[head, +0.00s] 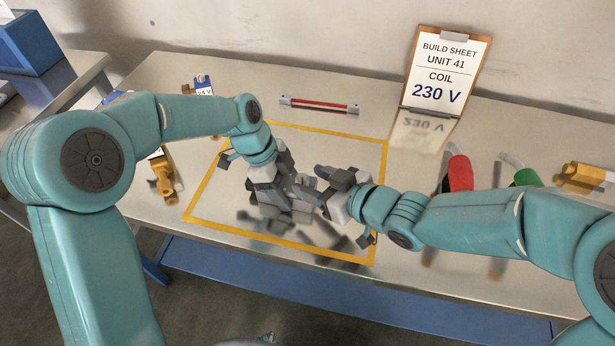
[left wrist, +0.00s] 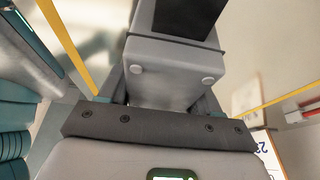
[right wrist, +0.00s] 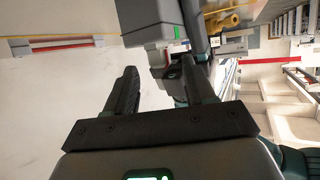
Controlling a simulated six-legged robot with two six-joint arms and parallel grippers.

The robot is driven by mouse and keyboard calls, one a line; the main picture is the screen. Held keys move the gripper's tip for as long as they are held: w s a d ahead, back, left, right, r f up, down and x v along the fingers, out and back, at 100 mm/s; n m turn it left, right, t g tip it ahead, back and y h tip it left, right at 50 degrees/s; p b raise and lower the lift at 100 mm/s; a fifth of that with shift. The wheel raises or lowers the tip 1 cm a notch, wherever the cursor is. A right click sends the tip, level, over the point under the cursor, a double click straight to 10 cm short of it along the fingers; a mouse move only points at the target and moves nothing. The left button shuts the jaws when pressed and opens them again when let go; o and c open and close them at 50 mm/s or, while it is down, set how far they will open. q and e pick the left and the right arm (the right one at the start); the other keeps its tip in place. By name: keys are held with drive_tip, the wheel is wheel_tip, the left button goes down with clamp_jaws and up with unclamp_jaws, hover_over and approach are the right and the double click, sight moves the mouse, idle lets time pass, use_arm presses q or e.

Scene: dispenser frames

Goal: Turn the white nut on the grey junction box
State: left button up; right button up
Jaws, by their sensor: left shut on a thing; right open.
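My left gripper (head: 272,192) is shut on the grey junction box (left wrist: 170,75), above the taped area of the bench. In the left wrist view the box fills the space between the fingers, with two round studs and a dark panel. In the right wrist view the box (right wrist: 150,30) shows a small green patch. My right gripper (head: 312,188) is open, close beside the box on its right. Its fingers (right wrist: 160,70) are apart, with a dark fitting beyond the gap between them. I cannot make out the white nut; the grippers crowd it in the head view.
Yellow tape (head: 290,128) outlines a square on the metal bench. A red bar (head: 318,105) lies behind it. A clipboard reading 230 V (head: 447,68) stands at the back. Red-handled (head: 460,172) and green-handled (head: 526,177) tools are at right; a yellow part (head: 164,180) is at left.

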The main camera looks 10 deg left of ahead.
sight(302, 180)
drive_tip(key=shift+x, duration=1.1)
drive_tip(key=shift+c, duration=0.3)
clamp_jaws()
